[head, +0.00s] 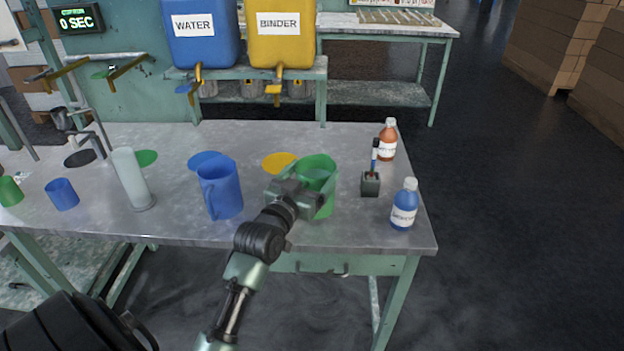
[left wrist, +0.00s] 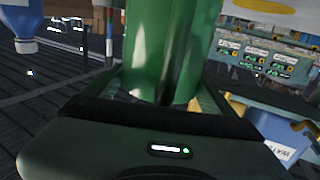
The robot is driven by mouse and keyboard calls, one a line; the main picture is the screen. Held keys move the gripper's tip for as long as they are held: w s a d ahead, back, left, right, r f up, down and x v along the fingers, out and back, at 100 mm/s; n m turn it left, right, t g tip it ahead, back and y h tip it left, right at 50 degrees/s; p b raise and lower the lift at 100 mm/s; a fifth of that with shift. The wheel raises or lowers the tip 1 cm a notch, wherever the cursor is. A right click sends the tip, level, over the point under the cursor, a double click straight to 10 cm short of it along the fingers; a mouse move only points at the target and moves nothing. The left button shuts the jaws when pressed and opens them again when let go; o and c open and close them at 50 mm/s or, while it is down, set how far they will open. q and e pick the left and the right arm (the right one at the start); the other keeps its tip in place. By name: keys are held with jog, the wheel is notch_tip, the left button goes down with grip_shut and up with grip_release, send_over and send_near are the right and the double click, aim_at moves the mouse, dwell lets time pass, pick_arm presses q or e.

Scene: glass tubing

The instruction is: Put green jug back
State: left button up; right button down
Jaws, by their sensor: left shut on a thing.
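The green jug (head: 319,176) is upright over the right half of the workbench, right of the yellow disc and the blue jug. My left gripper (head: 299,189) is shut on it from the near left side and hides part of it. I cannot tell whether its base touches the bench. In the left wrist view the green jug (left wrist: 150,50) fills the upper middle, between the fingers. A green disc (head: 146,158) lies bare on the bench at the left. My right gripper is not in view.
A blue jug (head: 222,190) stands left of my gripper near a blue disc (head: 205,160). A yellow disc (head: 279,161) is bare. A brush holder (head: 370,184), an orange bottle (head: 387,143) and a blue bottle (head: 404,208) stand at right. A glass cylinder (head: 131,180) stands left.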

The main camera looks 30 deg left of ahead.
pick_arm(q)
jog(key=shift+f, duration=0.6)
jog(key=o, duration=1.8)
jog(key=shift+f, duration=0.1)
jog(key=s, duration=0.4)
jog(key=s+d, duration=0.1)
jog(key=s, duration=0.3)
jog(key=s+d+b, duration=0.1)
jog(key=s, duration=0.3)
jog(key=shift+a, duration=0.1)
